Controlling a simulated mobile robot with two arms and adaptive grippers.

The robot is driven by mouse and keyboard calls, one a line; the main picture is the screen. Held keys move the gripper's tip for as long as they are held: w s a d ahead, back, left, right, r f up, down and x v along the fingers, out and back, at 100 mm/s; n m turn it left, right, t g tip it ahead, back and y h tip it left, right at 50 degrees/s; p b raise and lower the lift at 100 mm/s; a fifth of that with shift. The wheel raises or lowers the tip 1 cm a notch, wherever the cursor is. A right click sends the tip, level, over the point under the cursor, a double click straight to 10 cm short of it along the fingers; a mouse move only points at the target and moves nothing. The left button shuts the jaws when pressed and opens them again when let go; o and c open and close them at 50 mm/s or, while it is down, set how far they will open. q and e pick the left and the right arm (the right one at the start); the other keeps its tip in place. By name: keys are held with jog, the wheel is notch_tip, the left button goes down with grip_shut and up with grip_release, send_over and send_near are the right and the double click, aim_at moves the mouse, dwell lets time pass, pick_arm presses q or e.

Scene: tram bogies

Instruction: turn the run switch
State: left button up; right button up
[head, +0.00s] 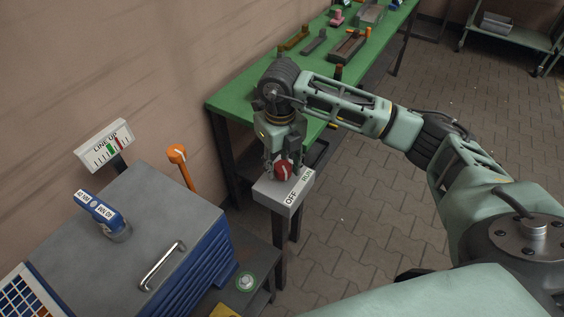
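The run switch is a red round knob (283,171) with a pale mark, on top of a grey box (272,191) on a dark post. The labels OFF and RUN stand on the box's front edge, OFF at the left and RUN at the right. I cannot tell clearly which label the mark faces. My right gripper (284,168) reaches down from above, with one finger on each side of the knob. The fingers look spread, with a small gap to the knob. My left gripper is not in view.
A blue drawer cabinet (185,265) with a grey top stands at the left. An orange-topped lever (178,155) and a gauge (104,145) with green and red marks are behind it. A green workbench (235,95) with parts runs behind my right arm.

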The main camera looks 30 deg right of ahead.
aim_at(280, 167)
jog(key=shift+o, duration=0.6)
jog(key=shift+a, duration=0.1)
jog(key=shift+w, duration=0.1)
jog(key=shift+r, duration=0.25)
notch_tip(280, 167, up, 12)
jog(key=shift+f, duration=0.2)
